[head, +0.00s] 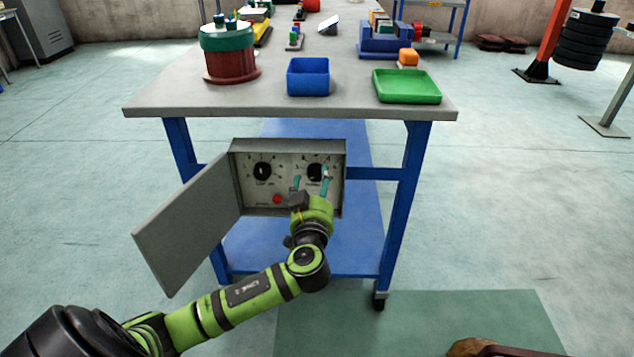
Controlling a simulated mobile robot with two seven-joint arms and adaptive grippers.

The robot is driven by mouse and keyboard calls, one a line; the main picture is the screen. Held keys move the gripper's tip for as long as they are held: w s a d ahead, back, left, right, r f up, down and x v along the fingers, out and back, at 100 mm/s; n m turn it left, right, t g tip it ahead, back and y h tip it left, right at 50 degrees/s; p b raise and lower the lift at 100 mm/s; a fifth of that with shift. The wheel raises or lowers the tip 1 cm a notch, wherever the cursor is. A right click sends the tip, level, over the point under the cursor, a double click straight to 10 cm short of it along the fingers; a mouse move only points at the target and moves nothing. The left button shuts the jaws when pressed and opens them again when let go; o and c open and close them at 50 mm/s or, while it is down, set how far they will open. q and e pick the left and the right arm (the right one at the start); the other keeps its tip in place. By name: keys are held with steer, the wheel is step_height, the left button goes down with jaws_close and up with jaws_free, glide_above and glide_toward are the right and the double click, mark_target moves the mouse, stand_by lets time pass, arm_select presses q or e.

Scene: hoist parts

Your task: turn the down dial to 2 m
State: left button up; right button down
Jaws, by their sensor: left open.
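A grey control box (240,200) is fixed to the near end of the workbench, its door (187,225) swung open to the left. Inside are two black dials. The left dial (262,172) is uncovered, with a label below it that is too small to read surely. The right dial (314,171), the down dial by its place, is partly hidden by my left gripper. My left gripper (311,178) is open, its two teal-tipped fingers reaching up at the right dial, one at its lower left and one at its right. I cannot tell whether they touch it, nor its setting. My right gripper is not in view.
A red button (277,199) sits low in the box, left of my gripper. On the bench top (240,95) stand a blue bin (308,76), a green tray (406,86) and a red-green drum (228,52).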

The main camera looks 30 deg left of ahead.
arm_select(q)
steer(key=shift+x, duration=1.05)
steer(key=shift+d, duration=0.1)
steer(key=c, duration=1.1)
steer(key=shift+c, duration=0.2)
